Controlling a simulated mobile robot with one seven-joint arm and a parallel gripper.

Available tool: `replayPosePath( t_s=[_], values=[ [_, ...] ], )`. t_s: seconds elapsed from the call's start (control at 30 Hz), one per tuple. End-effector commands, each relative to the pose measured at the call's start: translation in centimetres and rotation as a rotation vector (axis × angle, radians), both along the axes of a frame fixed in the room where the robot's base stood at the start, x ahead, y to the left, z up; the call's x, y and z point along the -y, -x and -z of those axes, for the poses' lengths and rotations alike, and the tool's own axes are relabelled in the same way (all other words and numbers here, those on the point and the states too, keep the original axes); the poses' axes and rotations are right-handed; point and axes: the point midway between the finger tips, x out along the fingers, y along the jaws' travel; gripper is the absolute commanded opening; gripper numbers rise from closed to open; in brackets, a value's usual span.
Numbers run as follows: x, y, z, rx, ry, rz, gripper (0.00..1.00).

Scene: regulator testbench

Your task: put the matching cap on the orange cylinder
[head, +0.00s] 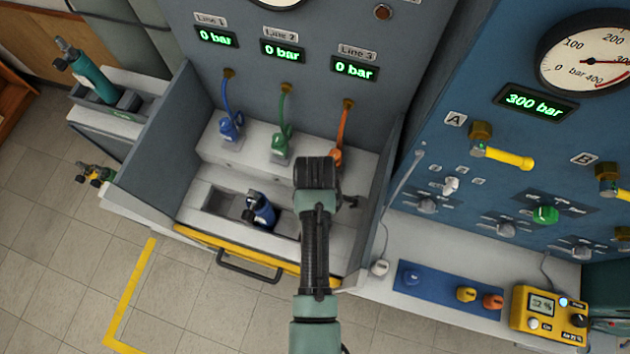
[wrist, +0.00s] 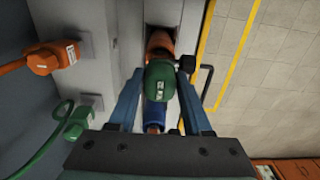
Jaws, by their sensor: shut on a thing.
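In the wrist view my gripper (wrist: 162,74) is shut on a rounded green cap (wrist: 162,88) with a small white label. Beyond the cap, an orange cylinder (wrist: 159,42) shows in the recess of the bench, partly hidden by the cap. Whether the cap touches it I cannot tell. A blue cylinder (wrist: 154,115) stands beside it; it also shows in the head view (head: 263,209). In the head view my arm hides the orange cylinder and my fingertips. An orange cap (head: 493,301) sits on the blue mat at the right.
The blue mat (head: 436,295) also holds a blue cap (head: 408,276) and a yellow cap (head: 466,293). Blue, green (head: 281,145) and orange hose connectors stand on the ledge behind the recess. Grey side walls and a yellow front edge (head: 215,250) bound the bench.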

Motion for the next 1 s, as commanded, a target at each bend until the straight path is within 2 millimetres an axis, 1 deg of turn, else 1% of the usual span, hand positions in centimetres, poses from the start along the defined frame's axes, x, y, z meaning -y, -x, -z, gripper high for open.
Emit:
replayPosePath(
  t_s=[0.9,0.93,1.0],
  values=[
    [0.0,0.0,1.5,0.000,0.000,0.000,0.00],
    [0.0,0.0,1.5,0.001,0.000,0.000,0.53],
    [0.0,0.0,1.4,0.001,0.000,0.000,0.66]
  ],
)
